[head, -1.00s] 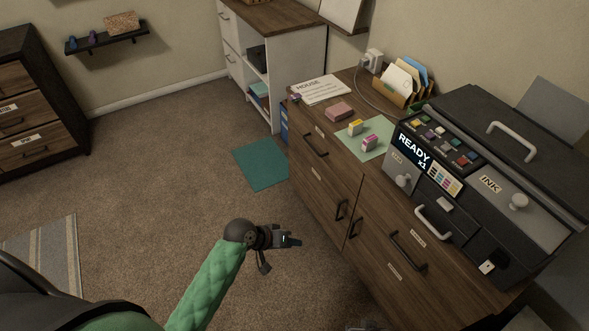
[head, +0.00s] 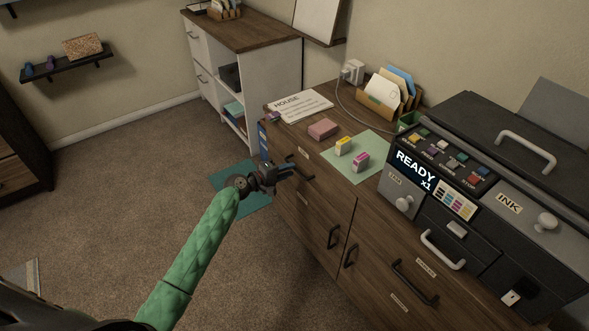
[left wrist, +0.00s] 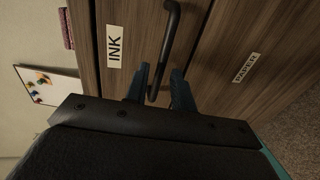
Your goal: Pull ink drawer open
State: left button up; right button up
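The ink drawer (head: 325,189) is the top drawer in the left part of the wooden cabinet; its front looks flush. In the left wrist view its front (left wrist: 133,48) bears an INK label (left wrist: 114,46) beside a dark bar handle (left wrist: 168,45). In the head view the handle (head: 303,171) is partly hidden by my left gripper (head: 287,170). The left wrist view shows the gripper's blue fingers (left wrist: 158,88) open, with the handle's end between them and gaps visible. Whether they touch it I cannot tell. My right gripper is in neither view.
A printer (head: 480,190) stands on the cabinet's right, with its own INK label. A pink block (head: 323,129), a green mat (head: 372,171) with yellow and pink cartridges, and a paper (head: 300,105) lie on top.

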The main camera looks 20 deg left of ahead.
aim_at(294, 169)
pick_arm(q)
jog(key=shift+x, duration=1.65)
jog(key=shift+d+f, duration=0.1)
grip_shut()
